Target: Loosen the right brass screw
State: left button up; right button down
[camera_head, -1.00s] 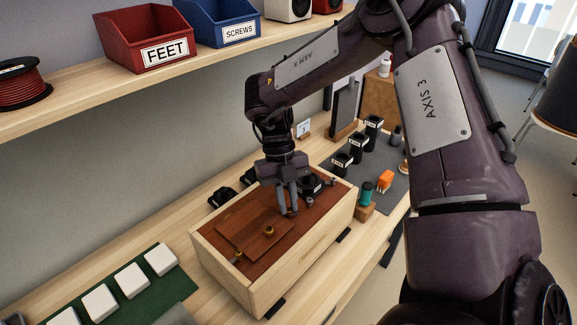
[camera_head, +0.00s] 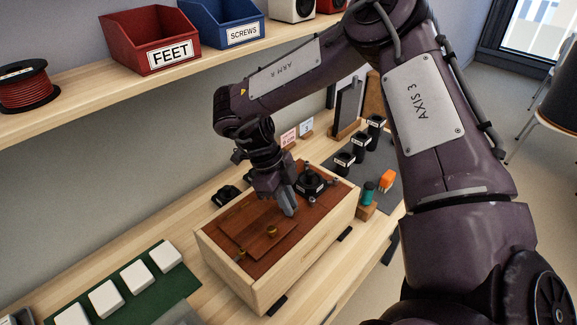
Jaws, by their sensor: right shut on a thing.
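A pale wooden speaker box (camera_head: 300,264) lies on the bench with a red-brown face (camera_head: 222,223) upward. A thin wooden panel (camera_head: 252,222) lies on that face. A brass screw (camera_head: 240,253) shows at its left end, and a brass piece (camera_head: 271,231) stands near its middle. My right gripper (camera_head: 290,211) points down at the panel's right end. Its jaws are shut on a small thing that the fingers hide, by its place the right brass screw. A black round driver unit (camera_head: 311,183) sits just right of the fingers. My left gripper is not in view.
Black parts (camera_head: 344,161) and an orange piece (camera_head: 387,180) stand on a dark mat to the right. White blocks (camera_head: 137,278) lie on a green mat at left. A shelf (camera_head: 90,98) with red (camera_head: 150,40) and blue bins (camera_head: 222,22) hangs above.

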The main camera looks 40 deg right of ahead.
aim_at(279, 210)
jog(key=shift+n, duration=0.4)
jog(key=c, duration=1.4)
grip_release()
jog(key=shift+w, duration=0.1)
jog(key=shift+w+a+r, duration=0.1)
jog(key=shift+w+r, duration=0.05)
jog(key=shift+r, duration=0.15)
jog(key=v, duration=0.5)
jog(key=p+v, duration=0.2)
jog(key=p, duration=0.2)
jog(key=shift+r, duration=0.1)
